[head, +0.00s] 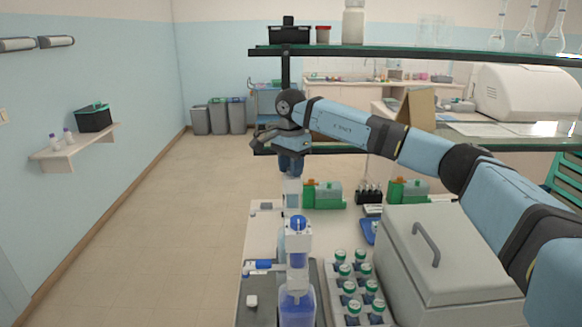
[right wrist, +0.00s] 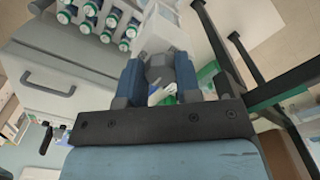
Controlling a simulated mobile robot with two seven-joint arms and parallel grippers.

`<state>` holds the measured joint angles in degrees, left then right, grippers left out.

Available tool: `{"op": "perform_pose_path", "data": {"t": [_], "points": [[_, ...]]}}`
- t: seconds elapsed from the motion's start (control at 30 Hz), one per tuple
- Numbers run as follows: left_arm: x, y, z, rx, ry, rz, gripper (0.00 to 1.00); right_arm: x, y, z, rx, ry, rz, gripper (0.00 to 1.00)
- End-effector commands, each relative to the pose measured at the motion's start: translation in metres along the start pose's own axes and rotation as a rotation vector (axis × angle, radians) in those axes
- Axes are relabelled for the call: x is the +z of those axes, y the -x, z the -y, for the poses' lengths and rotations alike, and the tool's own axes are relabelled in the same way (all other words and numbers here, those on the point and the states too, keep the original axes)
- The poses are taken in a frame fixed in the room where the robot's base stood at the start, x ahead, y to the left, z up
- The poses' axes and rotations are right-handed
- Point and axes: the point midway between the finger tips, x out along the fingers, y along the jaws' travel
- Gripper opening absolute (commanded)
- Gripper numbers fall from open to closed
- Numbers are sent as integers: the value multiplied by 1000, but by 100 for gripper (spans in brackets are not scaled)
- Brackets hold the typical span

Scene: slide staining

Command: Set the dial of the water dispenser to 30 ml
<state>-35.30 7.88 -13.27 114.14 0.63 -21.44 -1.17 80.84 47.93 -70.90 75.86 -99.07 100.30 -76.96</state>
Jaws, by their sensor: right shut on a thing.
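My right gripper (head: 291,168) points down over the top of a white dispenser (head: 292,192) at the back of the row on the table's left side. In the right wrist view, its two fingers (right wrist: 158,85) are shut on a grey dial-like part (right wrist: 158,66) between them. The dial's marks and setting cannot be read. A second dispenser (head: 297,229) with a blue top stands in front, on a bottle of blue liquid (head: 297,307). It partly hides the rear one. I see no label that tells which holds water. My left gripper is not in view.
A large grey box with a handle (head: 440,267) stands to the right, beside a rack of green-capped bottles (head: 336,299). A shelf (head: 420,54) crosses above and behind the arm. The floor at the left is clear.

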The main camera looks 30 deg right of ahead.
Motion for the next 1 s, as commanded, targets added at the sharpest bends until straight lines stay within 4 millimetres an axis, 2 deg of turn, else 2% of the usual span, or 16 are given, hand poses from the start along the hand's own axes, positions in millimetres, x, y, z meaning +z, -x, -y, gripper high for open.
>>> {"op": "perform_pose_path", "data": {"t": [0.27,0.3,0.4,0.77,0.87,1.0], "points": [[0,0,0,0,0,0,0,0,-1,0,1,1,0,8],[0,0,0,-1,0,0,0,0,-1,0,1,1,0,33],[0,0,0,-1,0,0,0,0,-1,0,1,1,0,56],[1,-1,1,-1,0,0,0,0,4,0,-1,0,0,57],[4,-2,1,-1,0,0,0,0,15,1,-2,0,0,57],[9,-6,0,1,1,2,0,1,43,1,-4,1,0,57]]}}
